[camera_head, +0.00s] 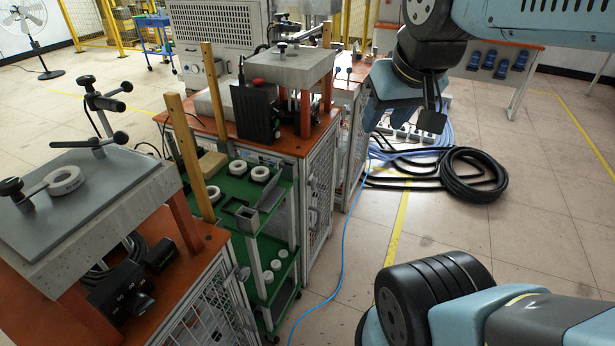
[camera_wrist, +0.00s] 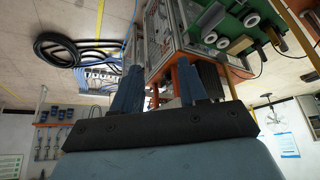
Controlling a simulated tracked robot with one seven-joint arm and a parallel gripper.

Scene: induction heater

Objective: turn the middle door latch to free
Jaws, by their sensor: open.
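My gripper (camera_head: 431,112) is at the upper right in the head view, in the air to the right of the cabinets and apart from them. In the wrist view its two fingers stand apart with nothing between them (camera_wrist: 157,85). The middle cabinet has white mesh doors (camera_head: 318,195) below an orange top. Its mesh side also shows in the wrist view (camera_wrist: 150,40), which is turned over.
A green cart (camera_head: 240,190) with white rings stands between the near and middle cabinets. A near worktable (camera_head: 90,205) is at left. A black cable coil (camera_head: 473,175) and blue hose (camera_head: 343,235) lie on the floor.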

